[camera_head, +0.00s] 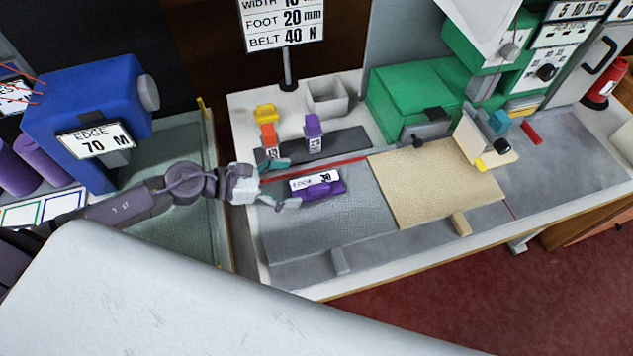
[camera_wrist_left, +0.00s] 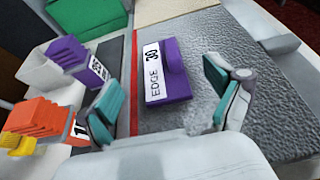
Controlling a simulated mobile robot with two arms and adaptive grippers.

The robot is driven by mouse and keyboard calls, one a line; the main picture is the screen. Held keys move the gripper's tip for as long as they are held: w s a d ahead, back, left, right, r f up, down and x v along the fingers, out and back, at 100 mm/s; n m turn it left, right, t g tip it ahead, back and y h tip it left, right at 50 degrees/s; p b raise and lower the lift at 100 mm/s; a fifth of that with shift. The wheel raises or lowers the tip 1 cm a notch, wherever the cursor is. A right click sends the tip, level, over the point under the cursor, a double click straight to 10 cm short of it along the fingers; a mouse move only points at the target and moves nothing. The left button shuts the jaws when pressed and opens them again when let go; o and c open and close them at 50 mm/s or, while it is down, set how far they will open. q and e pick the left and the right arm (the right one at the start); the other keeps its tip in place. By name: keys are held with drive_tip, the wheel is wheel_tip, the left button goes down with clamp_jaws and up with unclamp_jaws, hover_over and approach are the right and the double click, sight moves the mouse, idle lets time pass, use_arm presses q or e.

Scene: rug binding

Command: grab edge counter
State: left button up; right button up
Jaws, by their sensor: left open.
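The edge counter is a purple block (camera_head: 323,190) with a white label reading "EDGE" and a number that looks like 30. It lies on the grey mat (camera_head: 355,205) beside a red line. My left gripper (camera_head: 282,182) is open just to its left, with teal finger pads. In the left wrist view the edge counter (camera_wrist_left: 166,75) shows beyond and between the open fingers of the left gripper (camera_wrist_left: 160,98), with a gap to both. Nothing is held. My right gripper is in neither view.
An orange labelled block (camera_head: 269,138) and a purple labelled block (camera_head: 313,132) stand on a dark strip behind. A grey bin (camera_head: 327,97) and a sign on a post (camera_head: 284,25) are farther back. A beige piece (camera_head: 430,182) and green machine (camera_head: 410,100) are to the right.

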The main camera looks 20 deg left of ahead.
sight(314, 182)
use_arm(q)
drive_tip(key=shift+w+d+f, duration=0.15)
drive_tip(key=shift+w+d, duration=0.15)
drive_tip(key=shift+d, duration=0.2)
drive_tip(key=p+x, duration=0.2)
drive_tip(key=x, duration=0.2)
drive_tip(key=shift+w+d+f, duration=0.1)
drive_tip(key=shift+w+f, duration=0.05)
drive_tip(key=shift+f, duration=0.05)
drive_tip(key=shift+w+d+f, duration=0.15)
drive_tip(key=shift+d+f, duration=0.05)
drive_tip(key=shift+d, duration=0.05)
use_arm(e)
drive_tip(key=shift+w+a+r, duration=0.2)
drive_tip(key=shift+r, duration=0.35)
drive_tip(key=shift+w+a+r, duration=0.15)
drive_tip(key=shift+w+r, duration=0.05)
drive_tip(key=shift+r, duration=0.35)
use_arm(q)
drive_tip(key=shift+c, duration=0.4)
drive_tip(key=shift+a, duration=0.1)
drive_tip(key=shift+c, duration=1.2)
drive_tip(key=c, duration=1.1)
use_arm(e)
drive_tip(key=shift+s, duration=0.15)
use_arm(q)
drive_tip(key=shift+r, duration=0.1)
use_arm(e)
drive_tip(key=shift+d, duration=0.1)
